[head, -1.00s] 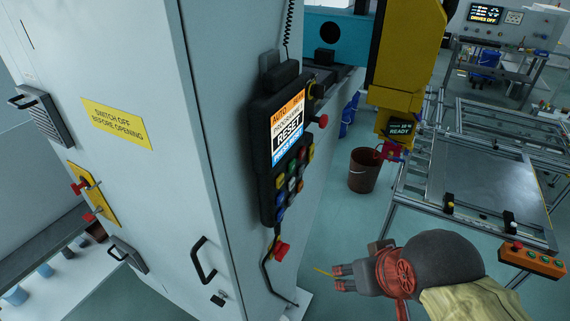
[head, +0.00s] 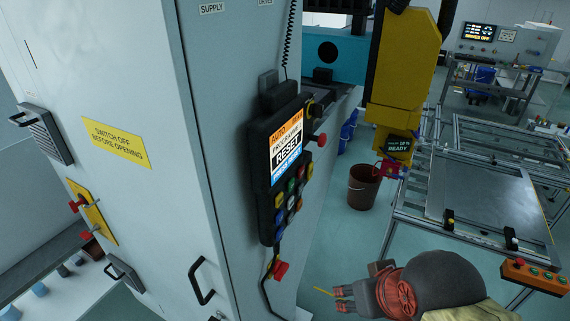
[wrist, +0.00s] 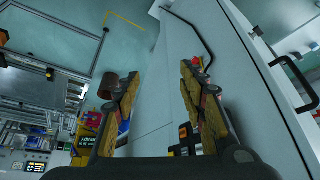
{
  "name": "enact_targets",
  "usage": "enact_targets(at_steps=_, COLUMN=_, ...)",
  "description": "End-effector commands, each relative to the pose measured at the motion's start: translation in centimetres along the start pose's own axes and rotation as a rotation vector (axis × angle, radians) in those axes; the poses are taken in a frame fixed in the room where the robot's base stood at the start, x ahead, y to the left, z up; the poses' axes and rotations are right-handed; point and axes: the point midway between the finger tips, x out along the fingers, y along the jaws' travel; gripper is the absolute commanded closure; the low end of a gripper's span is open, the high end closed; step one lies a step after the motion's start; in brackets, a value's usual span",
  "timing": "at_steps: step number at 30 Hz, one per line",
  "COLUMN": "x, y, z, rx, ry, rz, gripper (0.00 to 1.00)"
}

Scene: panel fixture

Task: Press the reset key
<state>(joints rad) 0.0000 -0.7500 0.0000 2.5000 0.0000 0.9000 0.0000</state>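A black control pendant (head: 260,190) hangs on the side of a pale grey cabinet. Its lit screen (head: 287,148) reads AUTO at the top and RESET in large letters, with a blue band below. Several coloured keys (head: 289,190) sit under the screen; their labels are too small to read, so I cannot tell which is the reset key. My gripper (head: 341,298) is below and right of the pendant, apart from it, fingers pointing left. In the wrist view my gripper (wrist: 159,75) is open and empty, with part of the keypad (wrist: 186,140) low between the fingers.
Red knobs stick out beside the pendant (head: 320,140) and below it (head: 280,270). A cabinet handle (head: 200,282) is at lower left. A yellow machine column (head: 405,60), a brown bucket (head: 363,187) and a metal frame table (head: 480,190) stand right. Floor between is clear.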

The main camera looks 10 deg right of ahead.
Motion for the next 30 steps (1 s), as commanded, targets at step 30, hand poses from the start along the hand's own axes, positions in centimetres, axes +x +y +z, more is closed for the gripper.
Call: enact_targets(at_steps=30, x=0.00, y=0.00, z=0.00, rx=0.000, ry=0.000, rz=0.000, gripper=1.00)
